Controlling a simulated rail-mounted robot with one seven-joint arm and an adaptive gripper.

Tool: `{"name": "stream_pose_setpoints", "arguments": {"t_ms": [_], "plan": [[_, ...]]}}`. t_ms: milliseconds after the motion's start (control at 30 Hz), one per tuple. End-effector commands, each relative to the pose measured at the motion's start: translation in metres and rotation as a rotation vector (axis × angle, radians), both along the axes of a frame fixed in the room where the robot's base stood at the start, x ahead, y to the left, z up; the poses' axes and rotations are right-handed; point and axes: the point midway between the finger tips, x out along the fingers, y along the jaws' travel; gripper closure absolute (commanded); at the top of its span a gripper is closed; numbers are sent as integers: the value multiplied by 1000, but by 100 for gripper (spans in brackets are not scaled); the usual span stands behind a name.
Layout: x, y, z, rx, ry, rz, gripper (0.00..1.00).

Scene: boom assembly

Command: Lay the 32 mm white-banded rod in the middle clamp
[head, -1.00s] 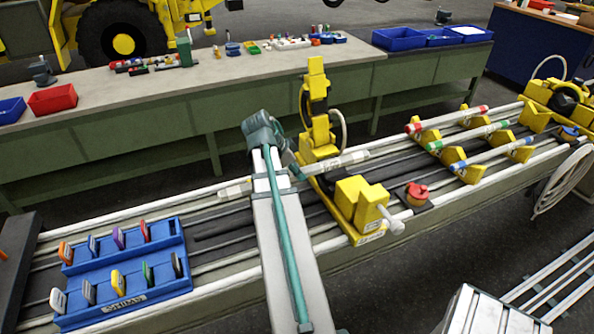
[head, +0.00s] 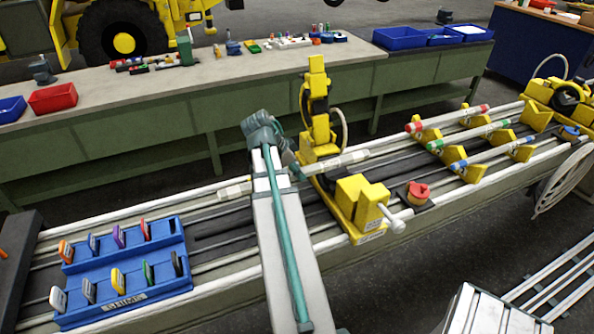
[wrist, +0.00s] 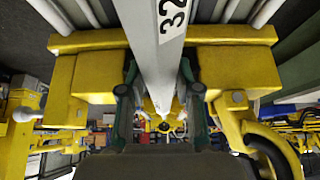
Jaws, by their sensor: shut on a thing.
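The white rod with a "32" label (wrist: 172,18) is held in my gripper (wrist: 160,96), whose fingers are closed on its two sides. In the head view the rod (head: 345,160) shows on either side of my arm, lying roughly along the bench rails; my fingers are hidden behind my wrist there. The yellow middle clamp (head: 360,203) stands on the rails just right of my arm. In the wrist view its yellow blocks (wrist: 236,70) lie on both sides of the rod, below it. I cannot tell whether the rod touches the clamp.
Rods with red (head: 413,127), green (head: 437,145) and blue (head: 459,165) bands rest on yellow supports at the right. A blue shim tray (head: 128,290) sits at the left of the bench. A red-topped part (head: 418,190) stands right of the clamp. A green workbench (head: 270,100) runs behind.

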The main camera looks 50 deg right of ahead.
Motion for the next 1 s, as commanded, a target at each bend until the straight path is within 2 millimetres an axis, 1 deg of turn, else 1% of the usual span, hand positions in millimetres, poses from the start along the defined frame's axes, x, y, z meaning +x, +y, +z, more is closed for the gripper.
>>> {"name": "stream_pose_setpoints", "arguments": {"t_ms": [1000], "plan": [[0, 0, -28, -2, 0, 0, 100]]}}
